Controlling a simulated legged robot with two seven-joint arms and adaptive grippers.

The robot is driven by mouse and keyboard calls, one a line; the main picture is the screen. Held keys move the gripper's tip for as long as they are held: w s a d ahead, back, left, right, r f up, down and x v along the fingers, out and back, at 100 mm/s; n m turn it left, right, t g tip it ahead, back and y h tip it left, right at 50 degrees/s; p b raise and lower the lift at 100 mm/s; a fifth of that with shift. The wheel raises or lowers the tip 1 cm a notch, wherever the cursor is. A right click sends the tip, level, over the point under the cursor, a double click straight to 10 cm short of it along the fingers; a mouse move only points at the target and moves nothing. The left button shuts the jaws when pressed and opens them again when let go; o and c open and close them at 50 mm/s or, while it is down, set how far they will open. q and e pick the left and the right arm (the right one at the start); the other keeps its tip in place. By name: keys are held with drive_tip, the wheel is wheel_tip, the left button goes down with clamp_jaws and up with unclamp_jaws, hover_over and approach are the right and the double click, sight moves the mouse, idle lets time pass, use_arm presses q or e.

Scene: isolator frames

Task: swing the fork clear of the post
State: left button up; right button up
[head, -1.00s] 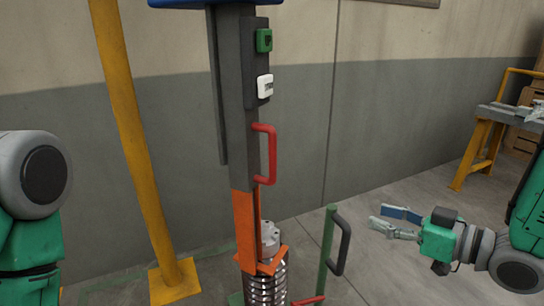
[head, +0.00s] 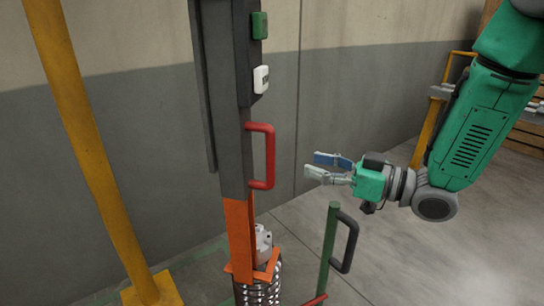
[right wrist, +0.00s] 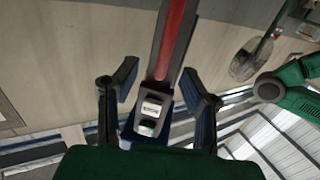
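The grey post (head: 225,110) stands upright at left of centre in the head view, with a red D-shaped handle (head: 270,156) on its right side. An orange bracket (head: 238,235) continues below it, beside a coiled metal part (head: 262,290). I cannot tell surely which part is the fork. A green upright bar (head: 328,245) with a black handle (head: 350,242) stands lower right. My right gripper (head: 312,165) is open and empty, right of the red handle and apart from it. In the right wrist view, a red bar (right wrist: 178,35) shows beyond the open fingers. My left gripper is out of view.
A yellow pole (head: 85,130) on a floor plate stands at left. Green (head: 259,25) and white (head: 261,79) boxes sit on the post above the handle. A wall is behind. A yellow-legged table (head: 428,125) is at far right, partly behind my arm.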

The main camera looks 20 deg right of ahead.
sight(269, 158)
drive_tip(key=x, duration=0.3)
drive_tip(key=s+a+x, duration=0.1)
drive_tip(key=x, duration=0.7)
drive_tip(key=shift+s+a+b, duration=0.15)
drive_tip(key=shift+s+b, duration=0.1)
drive_tip(key=shift+b, duration=0.15)
drive_tip(key=shift+w+d, duration=0.15)
drive_tip(key=shift+d, duration=0.4)
drive_tip(key=shift+d+f, duration=0.1)
drive_tip(key=shift+d, duration=0.5)
drive_tip(key=c, duration=0.4)
drive_tip(key=shift+a, duration=0.2)
clamp_jaws()
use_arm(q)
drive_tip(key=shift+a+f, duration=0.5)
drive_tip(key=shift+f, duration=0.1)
use_arm(e)
drive_tip(key=shift+a, duration=0.5)
